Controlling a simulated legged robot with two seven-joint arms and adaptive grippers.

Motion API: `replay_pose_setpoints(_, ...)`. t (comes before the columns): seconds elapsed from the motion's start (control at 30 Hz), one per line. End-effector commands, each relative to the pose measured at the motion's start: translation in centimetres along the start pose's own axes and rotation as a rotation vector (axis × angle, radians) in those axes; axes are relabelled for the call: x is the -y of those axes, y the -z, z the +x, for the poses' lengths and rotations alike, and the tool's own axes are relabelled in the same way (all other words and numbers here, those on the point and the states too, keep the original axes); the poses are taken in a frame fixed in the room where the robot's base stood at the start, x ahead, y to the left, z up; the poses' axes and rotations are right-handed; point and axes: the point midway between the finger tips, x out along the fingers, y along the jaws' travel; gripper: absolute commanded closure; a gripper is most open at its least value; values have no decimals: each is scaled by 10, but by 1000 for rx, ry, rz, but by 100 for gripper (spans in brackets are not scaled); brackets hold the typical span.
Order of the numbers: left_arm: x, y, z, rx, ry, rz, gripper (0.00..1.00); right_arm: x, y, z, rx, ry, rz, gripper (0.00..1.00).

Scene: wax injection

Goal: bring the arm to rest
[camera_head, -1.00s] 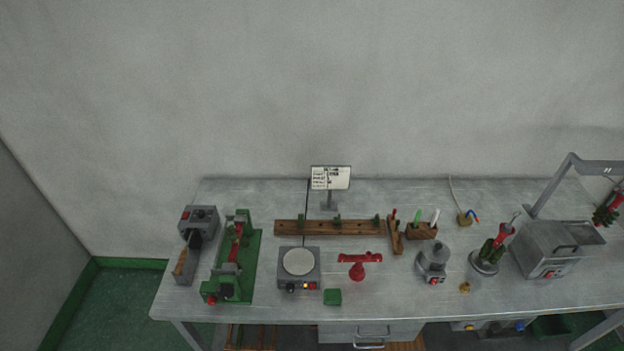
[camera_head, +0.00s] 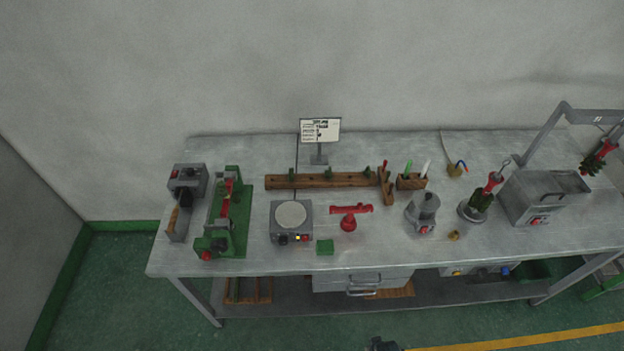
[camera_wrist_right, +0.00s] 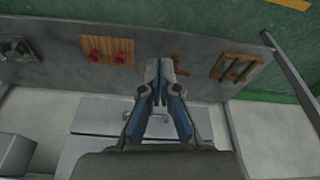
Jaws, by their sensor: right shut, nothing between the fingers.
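My right gripper (camera_wrist_right: 160,90) is in the middle of the right wrist view. Its two fingers are together with nothing between them. Behind it in that view are a grey shelf (camera_wrist_right: 60,62) and the green floor, and no object touches the fingertips. In the head view a small dark part (camera_head: 383,345) shows at the bottom edge, in front of the bench; it may be my right gripper, but too little shows to be sure. My left gripper is in neither view.
A grey workbench (camera_head: 330,262) carries a green clamp machine (camera_head: 240,215), a hot plate (camera_head: 291,220), a red stand (camera_head: 349,215), a wooden rack (camera_head: 320,181), a metal pot (camera_head: 424,210) and a grey box (camera_head: 540,195). Drawers (camera_head: 362,280) hang below. The floor in front is clear.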

Motion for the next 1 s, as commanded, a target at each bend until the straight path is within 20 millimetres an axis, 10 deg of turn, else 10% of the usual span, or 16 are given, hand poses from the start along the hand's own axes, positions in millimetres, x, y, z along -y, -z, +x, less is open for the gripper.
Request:
replay_pose_setpoints(0.2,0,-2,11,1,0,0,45,6,-88,124,70,7,-12,100)
replay_pose_setpoints(0.4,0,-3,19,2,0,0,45,9,-188,189,119,12,-25,100)
replay_pose_setpoints(0.63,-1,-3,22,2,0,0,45,8,-253,206,144,14,-33,100)
replay_pose_setpoints(1.0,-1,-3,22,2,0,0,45,8,-259,206,147,15,-34,100)
